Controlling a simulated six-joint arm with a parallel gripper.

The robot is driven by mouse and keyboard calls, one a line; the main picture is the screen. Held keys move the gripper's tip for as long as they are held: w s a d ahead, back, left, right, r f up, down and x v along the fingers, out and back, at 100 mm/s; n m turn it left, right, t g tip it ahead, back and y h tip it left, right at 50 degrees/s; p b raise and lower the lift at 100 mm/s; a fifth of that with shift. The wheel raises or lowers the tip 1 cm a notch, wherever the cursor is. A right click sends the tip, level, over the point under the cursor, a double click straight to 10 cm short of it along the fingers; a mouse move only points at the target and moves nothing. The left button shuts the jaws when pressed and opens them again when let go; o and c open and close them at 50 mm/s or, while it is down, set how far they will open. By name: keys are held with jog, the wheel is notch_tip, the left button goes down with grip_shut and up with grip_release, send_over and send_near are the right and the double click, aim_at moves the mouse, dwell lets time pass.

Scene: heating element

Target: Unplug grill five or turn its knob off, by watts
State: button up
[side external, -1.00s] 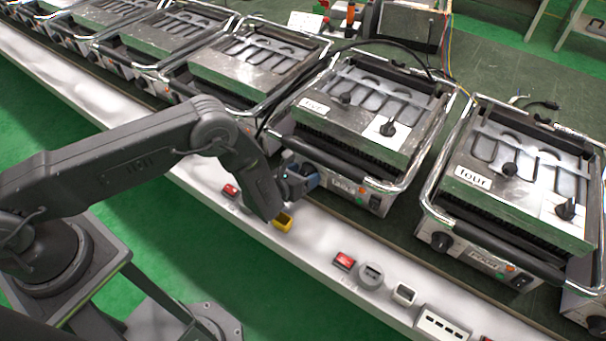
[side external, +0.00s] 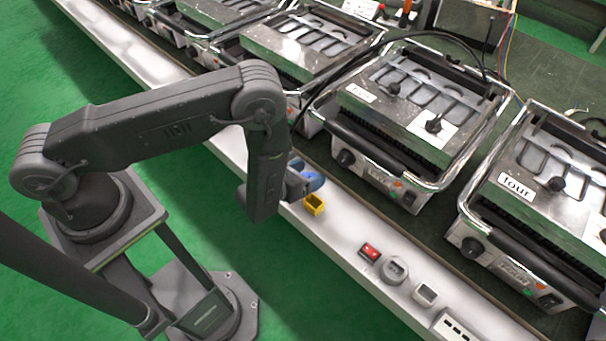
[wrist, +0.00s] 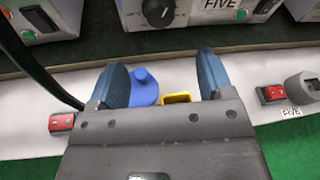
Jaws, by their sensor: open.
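Grill five (side external: 400,125) stands on the bench, its lid shut. Its front panel, marked FIVE, shows at the top of the wrist view (wrist: 210,8). Its black knob (wrist: 158,12) is left of the label; the top of the knob is cut off, and the setting cannot be told. My gripper (wrist: 160,80) is open over the pale ledge, in front of the grill and apart from the knob. A blue piece (wrist: 144,85) and a hollow yellow socket (wrist: 178,98) show between its fingers. I cannot tell whether the blue piece is a plug. No watt readings are legible.
A red switch (wrist: 270,93) labelled FIVE and a round grey socket (wrist: 302,85) are to the right on the ledge. Another red switch (wrist: 62,122) and a dark cable (wrist: 45,75) are at left. Grill four (side external: 540,195) is at right.

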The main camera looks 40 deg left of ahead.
jog(key=shift+v, duration=0.8)
